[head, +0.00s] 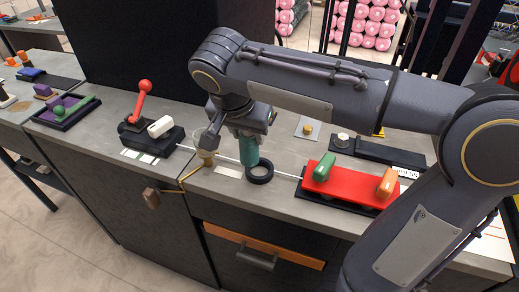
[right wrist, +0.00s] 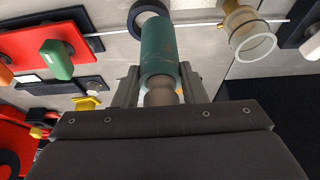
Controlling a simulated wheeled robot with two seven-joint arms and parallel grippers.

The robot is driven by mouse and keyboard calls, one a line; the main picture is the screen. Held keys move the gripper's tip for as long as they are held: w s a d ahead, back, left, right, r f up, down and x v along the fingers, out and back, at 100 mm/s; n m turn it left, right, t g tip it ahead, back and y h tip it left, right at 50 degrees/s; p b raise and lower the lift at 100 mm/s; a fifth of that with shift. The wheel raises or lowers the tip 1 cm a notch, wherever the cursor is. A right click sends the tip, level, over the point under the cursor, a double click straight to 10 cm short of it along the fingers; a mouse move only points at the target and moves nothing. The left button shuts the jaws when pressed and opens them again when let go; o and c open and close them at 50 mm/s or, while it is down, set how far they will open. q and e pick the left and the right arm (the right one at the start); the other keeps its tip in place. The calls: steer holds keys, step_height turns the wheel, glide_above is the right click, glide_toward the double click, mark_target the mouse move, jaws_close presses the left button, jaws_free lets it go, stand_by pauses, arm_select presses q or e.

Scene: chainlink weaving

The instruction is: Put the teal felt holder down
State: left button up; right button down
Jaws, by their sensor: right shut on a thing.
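The teal felt holder (head: 249,150) is a teal cylinder, upright in the head view. My right gripper (head: 246,126) is shut around its upper part, and its lower end is at the black ring (head: 260,173) on the grey bench. In the right wrist view, the holder (right wrist: 158,48) stands out from between my right fingers (right wrist: 158,88), with its far end by the black ring (right wrist: 146,14). I cannot tell whether the holder touches the ring or the bench. My left gripper is not in view.
A clear cup with a yellowish base (head: 206,152) stands close left. A red block (head: 350,183) with green and orange handles is to the right. A black device with a red-knobbed lever (head: 144,105) is to the left. A thin white rod (head: 285,174) crosses the bench.

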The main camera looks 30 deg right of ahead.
steer(key=shift+w+d+f, duration=0.1)
steer(key=shift+d+f, duration=0.9)
steer(key=shift+f, duration=0.2)
steer(key=f, duration=0.3)
steer(key=shift+d+f, duration=0.15)
steer(key=shift+d, duration=0.25)
steer(key=shift+f, duration=0.3)
steer(key=shift+f+b, duration=0.15)
steer(key=shift+b, duration=0.15)
steer(key=c, duration=0.9)
jaws_free()
